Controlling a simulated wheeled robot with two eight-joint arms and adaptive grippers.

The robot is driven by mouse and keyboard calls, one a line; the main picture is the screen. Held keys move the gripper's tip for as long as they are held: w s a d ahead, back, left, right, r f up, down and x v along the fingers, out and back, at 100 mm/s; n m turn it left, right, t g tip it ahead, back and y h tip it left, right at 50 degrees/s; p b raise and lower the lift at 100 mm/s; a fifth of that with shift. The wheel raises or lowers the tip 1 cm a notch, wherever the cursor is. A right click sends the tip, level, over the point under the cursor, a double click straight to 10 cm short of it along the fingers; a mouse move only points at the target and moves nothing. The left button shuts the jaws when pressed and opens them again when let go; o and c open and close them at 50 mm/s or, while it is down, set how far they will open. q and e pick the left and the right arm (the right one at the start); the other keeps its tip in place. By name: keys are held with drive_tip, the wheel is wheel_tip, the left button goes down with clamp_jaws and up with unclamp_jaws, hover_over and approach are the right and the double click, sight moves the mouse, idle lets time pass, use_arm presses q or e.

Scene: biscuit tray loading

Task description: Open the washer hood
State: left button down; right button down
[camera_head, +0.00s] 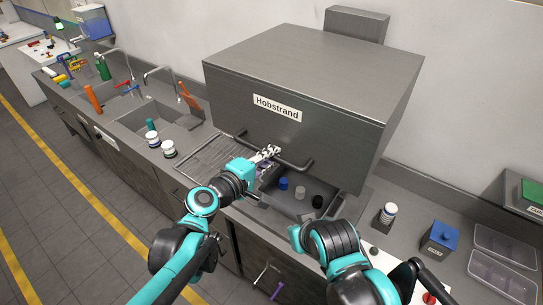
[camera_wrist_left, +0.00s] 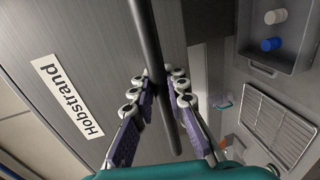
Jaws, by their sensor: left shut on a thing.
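The washer hood (camera_head: 310,85) is a large grey metal box labelled "Hobstrand" in the head view. Its lower edge stands above the counter, with a gap under its front. A dark bar handle (camera_head: 292,163) runs along the lower front. My left gripper (camera_head: 266,154) is shut on this handle near its middle. In the left wrist view, the fingers of the left gripper (camera_wrist_left: 160,82) lie on both sides of the bar (camera_wrist_left: 148,45), and the hood front (camera_wrist_left: 95,50) fills the left. My right arm is at the lower right of the head view; its fingers do not show.
A grey tray (camera_head: 312,213) with a blue, a grey and a black item lies below the hood front. A white bottle (camera_head: 388,213), a blue-topped box (camera_head: 440,238) and clear containers (camera_head: 500,245) stand right.

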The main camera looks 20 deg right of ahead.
use_arm(q)
drive_tip(key=c, duration=1.5)
unclamp_jaws()
drive_tip(key=shift+a, duration=0.1)
drive_tip(key=v, duration=1.2)
drive_tip(key=shift+f, duration=0.1)
drive_tip(key=s+a+f+m+y+b, duration=0.1)
drive_tip(key=a+f+m+y+b, duration=0.1)
drive_tip(key=a+f+b, duration=0.45)
drive_tip(key=s+a+f+m+g+y+b, duration=0.1)
drive_tip(key=s+f+y+b, duration=0.15)
drive_tip(key=f, duration=0.65)
drive_tip(key=s+a+f+m+y+b, duration=0.1)
drive_tip(key=a+f+m+y+b, duration=0.1)
drive_tip(key=a+f+b, duration=0.45)
drive_tip(key=s+a+f+m+y+b, duration=0.1)
drive_tip(key=a+f+y, duration=0.1)
drive_tip(key=a+f, duration=0.1)
drive_tip(key=s+a+f+g+y+b, duration=0.1)
drive_tip(key=a+f+b, duration=0.1)
drive_tip(key=a+f, duration=0.2)
drive_tip(key=s+a+f+m+y+b, duration=0.1)
drive_tip(key=s+a+f+y+b, duration=0.1)
drive_tip(key=f, duration=0.4)
drive_tip(key=shift+s+a+m+g+y, duration=0.1)
drive_tip(key=shift+a+m+g+y, duration=0.25)
drive_tip(key=shift+a, duration=0.5)
